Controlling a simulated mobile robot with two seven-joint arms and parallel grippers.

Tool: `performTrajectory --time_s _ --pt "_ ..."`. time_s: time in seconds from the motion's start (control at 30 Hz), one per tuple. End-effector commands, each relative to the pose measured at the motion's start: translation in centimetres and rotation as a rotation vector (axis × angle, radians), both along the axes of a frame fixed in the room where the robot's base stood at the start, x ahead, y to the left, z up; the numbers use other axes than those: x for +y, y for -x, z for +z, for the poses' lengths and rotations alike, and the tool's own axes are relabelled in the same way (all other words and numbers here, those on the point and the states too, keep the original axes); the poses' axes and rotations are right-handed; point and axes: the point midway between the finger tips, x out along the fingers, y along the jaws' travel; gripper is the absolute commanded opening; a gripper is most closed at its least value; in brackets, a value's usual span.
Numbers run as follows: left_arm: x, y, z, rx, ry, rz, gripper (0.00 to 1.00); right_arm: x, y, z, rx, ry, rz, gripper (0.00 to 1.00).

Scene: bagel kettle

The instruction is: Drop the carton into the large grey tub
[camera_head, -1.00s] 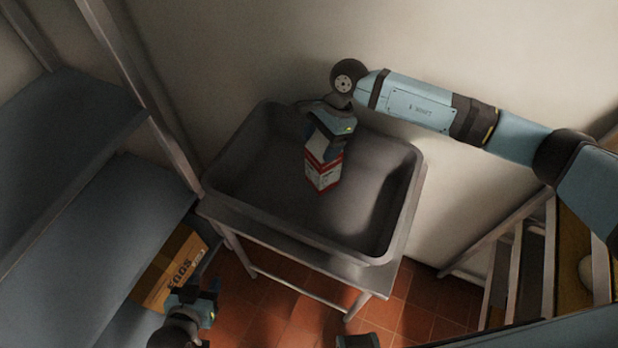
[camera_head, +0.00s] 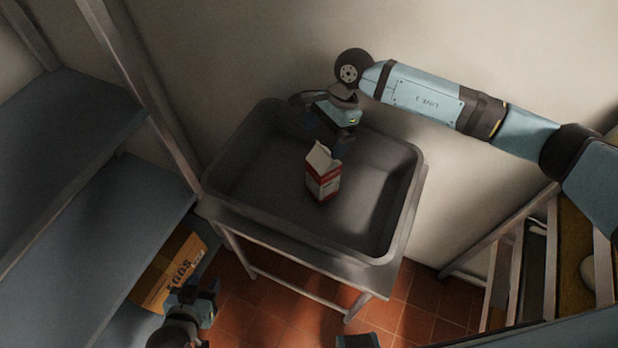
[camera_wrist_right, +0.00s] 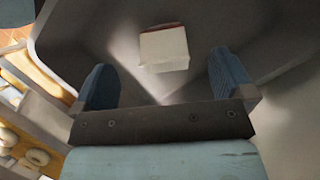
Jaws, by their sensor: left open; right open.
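The carton (camera_head: 323,176), white with red bands and a gabled top, stands roughly upright inside the large grey tub (camera_head: 228,180) in the head view. In the right wrist view the carton (camera_wrist_right: 164,48) lies beyond the fingertips, apart from them. My right gripper (camera_head: 329,138) is open and empty just above and behind the carton; its two blue fingers (camera_wrist_right: 170,80) show spread in the wrist view. My left gripper (camera_head: 205,290) is open and empty at the lower left, away from the tub.
The tub rests on a metal stand (camera_head: 300,258) against the wall. Blue-grey shelves (camera_head: 70,255) stand at the left, with a cardboard box (camera_head: 172,270) on the lower part. A rack (camera_head: 548,255) with trays stands at the right. Red floor tiles show below.

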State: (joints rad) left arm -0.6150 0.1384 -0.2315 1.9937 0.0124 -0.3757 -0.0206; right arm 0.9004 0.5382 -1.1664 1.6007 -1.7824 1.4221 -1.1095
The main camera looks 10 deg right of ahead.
Motion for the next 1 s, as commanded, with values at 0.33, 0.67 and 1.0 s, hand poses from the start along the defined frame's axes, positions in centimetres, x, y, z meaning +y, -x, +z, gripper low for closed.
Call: performTrajectory --time_s 0.33,0.67,1.0 --pt "-0.2 0.1 -2.0 0.003 0.002 -0.004 0.43 -2.7 -1.4 7.2 -0.005 0.000 -0.001 0.99" --pt "-0.2 0.1 -2.6 0.002 0.001 -0.005 0.43 -3.9 -1.9 10.6 -0.001 -0.001 0.001 0.99" --pt "-0.2 0.0 -2.5 0.002 0.001 -0.004 0.43 -3.9 -1.9 10.7 -0.001 -0.001 0.001 0.99"
